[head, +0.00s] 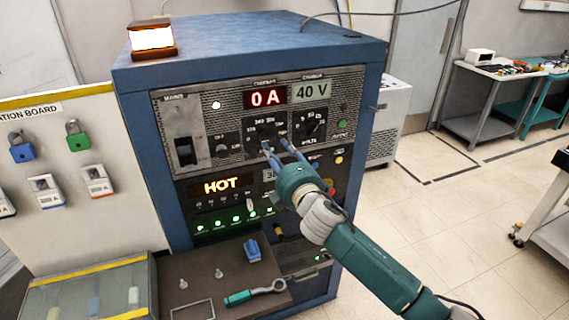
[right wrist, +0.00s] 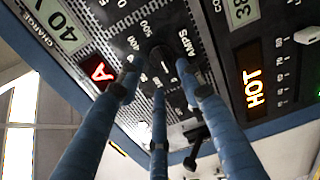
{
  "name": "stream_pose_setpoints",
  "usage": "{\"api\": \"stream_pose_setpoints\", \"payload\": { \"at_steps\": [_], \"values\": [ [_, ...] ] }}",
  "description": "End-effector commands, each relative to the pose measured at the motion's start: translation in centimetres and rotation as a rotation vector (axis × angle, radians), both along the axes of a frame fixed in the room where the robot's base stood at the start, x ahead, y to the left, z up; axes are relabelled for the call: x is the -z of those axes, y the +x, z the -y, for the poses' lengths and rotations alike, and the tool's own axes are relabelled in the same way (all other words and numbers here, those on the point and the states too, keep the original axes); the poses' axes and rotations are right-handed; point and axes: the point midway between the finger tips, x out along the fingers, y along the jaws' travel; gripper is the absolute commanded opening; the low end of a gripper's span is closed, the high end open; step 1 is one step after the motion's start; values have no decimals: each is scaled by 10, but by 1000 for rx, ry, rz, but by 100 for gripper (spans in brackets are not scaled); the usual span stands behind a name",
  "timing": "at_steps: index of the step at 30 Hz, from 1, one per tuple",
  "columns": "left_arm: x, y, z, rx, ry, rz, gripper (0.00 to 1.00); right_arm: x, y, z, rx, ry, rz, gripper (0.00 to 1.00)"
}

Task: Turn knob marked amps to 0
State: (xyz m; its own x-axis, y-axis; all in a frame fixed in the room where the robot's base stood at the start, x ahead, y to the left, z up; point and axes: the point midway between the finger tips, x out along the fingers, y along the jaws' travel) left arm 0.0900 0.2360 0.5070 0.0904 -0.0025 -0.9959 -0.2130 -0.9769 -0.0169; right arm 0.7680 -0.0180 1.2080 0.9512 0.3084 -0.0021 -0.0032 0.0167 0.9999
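The front panel of a blue cabinet has a red display (head: 265,97) reading 0 A. The dark amps knob (head: 264,131) sits below it in a scale plate. In the right wrist view, the amps knob (right wrist: 163,58) sits beside the word AMPS. My right gripper (head: 276,146) reaches the panel from the lower right. Its blue fingers (right wrist: 160,75) are spread around the knob in the right wrist view, and their tips are close to it. Whether they touch or grip it I cannot tell. The knob's pointer is partly hidden. My left gripper is not in view.
A volts knob (head: 309,125) sits to the right, under the 40 V display (head: 312,90). A mains switch (head: 186,152) is at the left. Below are a HOT display (head: 221,186) and several green lights. A shelf (head: 180,270) holds a green-handled tool (head: 255,291).

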Motion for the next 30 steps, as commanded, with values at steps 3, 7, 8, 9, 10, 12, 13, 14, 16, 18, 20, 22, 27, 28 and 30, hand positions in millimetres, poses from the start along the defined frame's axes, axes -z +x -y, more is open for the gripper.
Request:
{"api": "stream_pose_setpoints", "payload": {
  "at_steps": [3, 7, 8, 9, 10, 12, 13, 14, 16, 18, 20, 22, 27, 28, 30],
  "values": [
    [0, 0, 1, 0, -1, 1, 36, 1, -24, 8, -1, 1, -1, 36],
    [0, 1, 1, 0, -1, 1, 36, 2, -44, 14, -1, -1, -3, 36],
    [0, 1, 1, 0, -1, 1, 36, 1, -48, 16, 0, -1, -2, 36],
    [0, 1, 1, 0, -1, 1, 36, 1, -52, 17, 0, -1, -2, 36],
    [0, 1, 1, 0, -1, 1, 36, 1, -55, 18, 0, -1, -2, 36],
    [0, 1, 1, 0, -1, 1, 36, 1, -59, 19, 0, 0, -1, 36],
    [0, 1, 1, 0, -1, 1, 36, 1, -60, 20, 0, 0, -1, 36],
    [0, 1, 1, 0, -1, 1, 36, 1, -61, 20, 0, -1, -1, 36],
    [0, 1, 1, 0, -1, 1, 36, 1, -62, 21, 1, -2, -2, 36],
    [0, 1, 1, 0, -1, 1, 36, 1, -62, 21, 1, -2, -2, 36],
    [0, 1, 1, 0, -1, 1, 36, 1, -62, 21, 1, -2, -2, 36],
    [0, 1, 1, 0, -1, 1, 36, 1, -62, 20, 1, 0, -1, 36],
    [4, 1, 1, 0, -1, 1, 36, 27, -58, 27, 15, 21, -46, 36],
    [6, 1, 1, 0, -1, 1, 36, 40, -57, 30, 23, 31, -69, 36],
    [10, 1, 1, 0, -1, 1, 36, 79, -54, 40, 47, 65, -135, 36]
  ]
}}
